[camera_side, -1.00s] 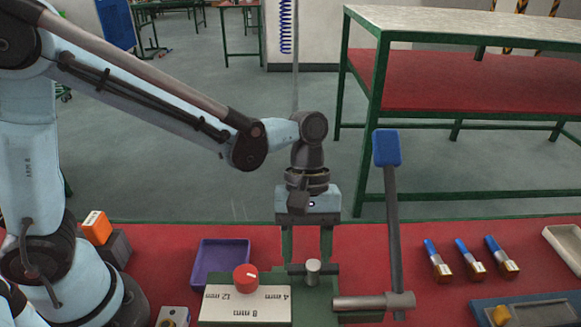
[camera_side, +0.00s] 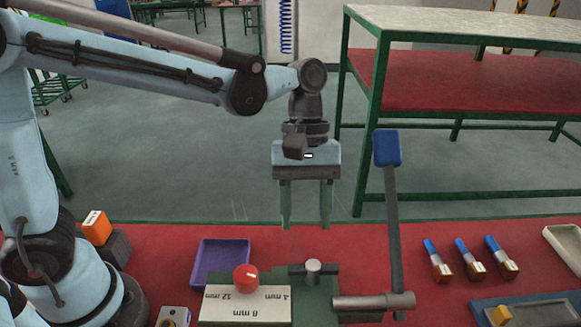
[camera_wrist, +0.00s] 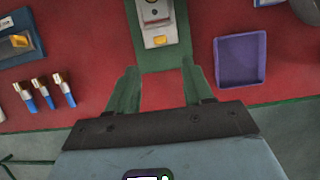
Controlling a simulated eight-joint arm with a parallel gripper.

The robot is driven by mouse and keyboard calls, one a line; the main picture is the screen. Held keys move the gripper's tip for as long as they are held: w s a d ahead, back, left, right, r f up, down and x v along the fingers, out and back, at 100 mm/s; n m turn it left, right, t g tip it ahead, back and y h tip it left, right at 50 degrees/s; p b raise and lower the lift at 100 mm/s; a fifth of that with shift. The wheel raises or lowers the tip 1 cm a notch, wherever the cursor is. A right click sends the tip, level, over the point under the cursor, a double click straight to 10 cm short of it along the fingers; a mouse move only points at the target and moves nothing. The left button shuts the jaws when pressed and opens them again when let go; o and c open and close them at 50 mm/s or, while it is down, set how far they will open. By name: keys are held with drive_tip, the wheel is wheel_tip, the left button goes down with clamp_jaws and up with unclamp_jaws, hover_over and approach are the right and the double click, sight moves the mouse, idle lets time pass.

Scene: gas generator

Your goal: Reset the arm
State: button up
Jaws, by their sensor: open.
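My gripper (camera_side: 306,226) hangs pointing down above the red table, behind and above the green fixture (camera_side: 311,285). Its two green fingers are apart with nothing between them. They also show apart in the wrist view (camera_wrist: 158,75), with the table and part of the green fixture (camera_wrist: 166,55) beyond them.
The fixture has a millimetre-marked plate (camera_side: 245,305) with a red knob (camera_side: 246,277) and an upright blue-topped lever (camera_side: 393,225). A purple tray (camera_side: 205,262) is at left. An orange block (camera_side: 96,227) stands far left. Space above the table is free.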

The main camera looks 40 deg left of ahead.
drive_tip(key=s+a+m+t+y, duration=0.2)
drive_tip(key=a+m+t, duration=0.6)
drive_tip(key=a, duration=0.8)
drive_tip(key=shift+s+a+m+t+y, duration=0.2)
drive_tip(key=shift+m+t+y, duration=0.3)
drive_tip(key=shift+t, duration=0.6)
